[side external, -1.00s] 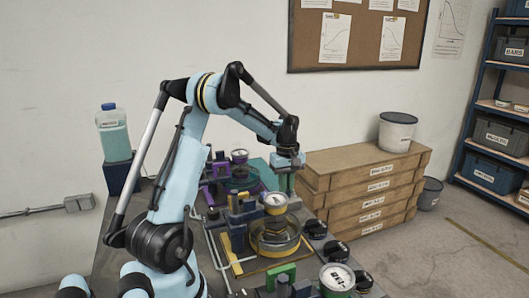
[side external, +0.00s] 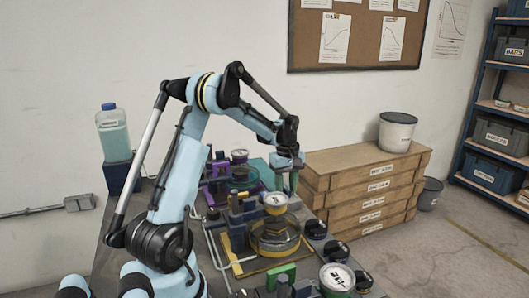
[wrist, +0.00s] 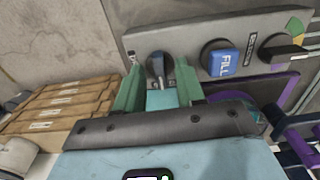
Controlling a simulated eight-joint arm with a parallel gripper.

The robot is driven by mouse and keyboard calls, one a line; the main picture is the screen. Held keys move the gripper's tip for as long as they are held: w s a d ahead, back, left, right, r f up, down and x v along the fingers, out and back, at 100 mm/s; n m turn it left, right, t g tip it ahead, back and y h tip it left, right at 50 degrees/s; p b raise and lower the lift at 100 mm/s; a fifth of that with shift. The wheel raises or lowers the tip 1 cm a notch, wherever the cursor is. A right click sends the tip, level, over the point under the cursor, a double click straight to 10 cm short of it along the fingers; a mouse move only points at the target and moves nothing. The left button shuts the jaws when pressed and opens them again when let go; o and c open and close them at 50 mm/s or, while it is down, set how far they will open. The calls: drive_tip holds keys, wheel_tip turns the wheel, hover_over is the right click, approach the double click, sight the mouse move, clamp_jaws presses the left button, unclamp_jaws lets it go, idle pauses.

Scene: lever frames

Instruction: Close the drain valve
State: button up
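In the wrist view, a dark grey lever knob (wrist: 160,68) stands on a sloped grey panel (wrist: 190,42). A small label beside it is too small to read, so I cannot tell for sure that it is the drain valve. My gripper (wrist: 158,68) has its two green fingers apart, one on each side of this knob in the picture. I cannot tell whether they touch it. In the side view my gripper (side external: 286,182) points down at the far right edge of the bench, and the knob is hidden there.
A blue FILL button (wrist: 221,62) and a black lever (wrist: 283,50) sit to the right on the panel. Stacked wooden boxes (side external: 365,190) stand just right of my gripper. Gauges, including a round gauge (side external: 275,201), and a glass-sided vessel (side external: 274,238) crowd the bench.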

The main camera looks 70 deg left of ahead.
drive_tip(key=shift+r, duration=0.1)
wheel_tip(320, 180, up, 12)
idle(0.5)
idle(0.5)
